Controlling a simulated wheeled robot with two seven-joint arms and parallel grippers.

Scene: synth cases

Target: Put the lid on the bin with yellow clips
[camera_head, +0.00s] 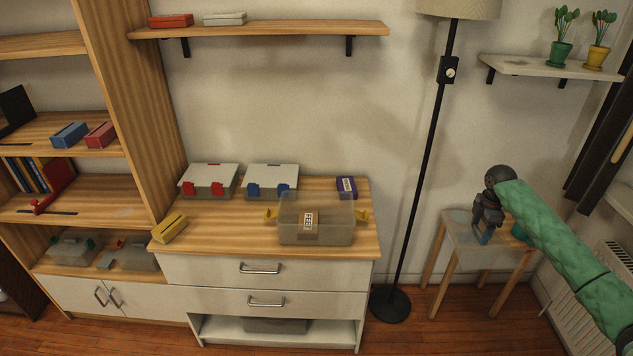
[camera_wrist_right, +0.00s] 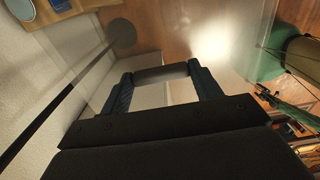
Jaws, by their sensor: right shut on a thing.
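The bin with yellow clips (camera_head: 316,232) stands on the dresser top, a clear box with a label on its front. Its yellow clips (camera_head: 364,216) stick out at both sides. My right gripper (camera_head: 484,237) points down over the small stool at the right, well apart from the bin. In the right wrist view my right gripper (camera_wrist_right: 160,82) is shut on a pale see-through panel, which looks like the lid (camera_wrist_right: 225,45); the floor shows hazily through it. In the head view I cannot clearly separate the lid from the stool top. My left gripper is not in view.
Lidded bins with red clips (camera_head: 208,181) and blue clips (camera_head: 270,181) stand behind. A yellow box (camera_head: 170,229) and a purple box (camera_head: 346,187) are on the dresser (camera_head: 220,240). A floor lamp (camera_head: 425,180) stands between dresser and stool (camera_head: 457,232).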

